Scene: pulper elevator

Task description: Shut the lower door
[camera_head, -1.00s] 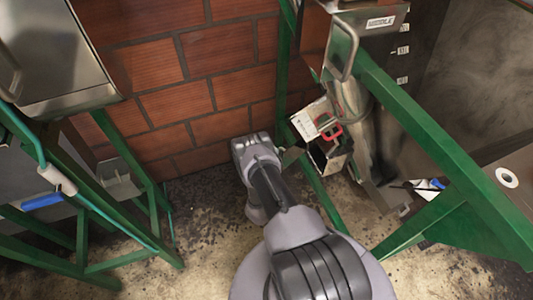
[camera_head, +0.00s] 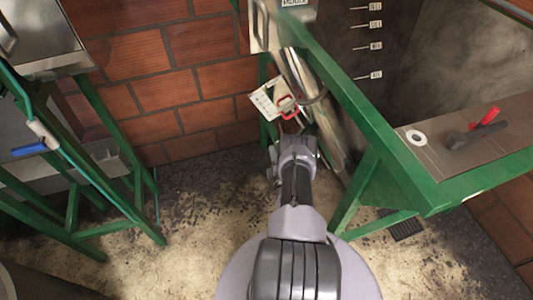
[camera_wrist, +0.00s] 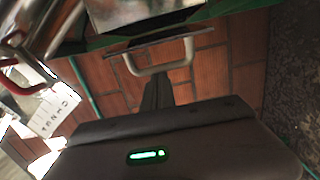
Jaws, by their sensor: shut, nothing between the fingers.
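My gripper (camera_wrist: 157,92) is shut and empty, its dark fingers pointing at the brick wall in the wrist view. Just beyond the fingertips is a pale U-shaped handle (camera_wrist: 155,66) on a thin metal panel edge. It may be the lower door, but no label on it is readable. I cannot tell whether the fingers touch the handle. In the head view my arm reaches in under the green frame (camera_head: 345,95), and its wrist hides the fingers. The lower door cannot be made out clearly there.
A red clamp handle (camera_head: 287,106) and a white tag (camera_head: 264,101) hang close to my wrist. Another green stand (camera_head: 85,170) with a blue-gripped lever (camera_head: 28,148) is at left. A lever with a red grip (camera_head: 485,120) lies at right. Bare floor (camera_head: 190,225) is between the stands.

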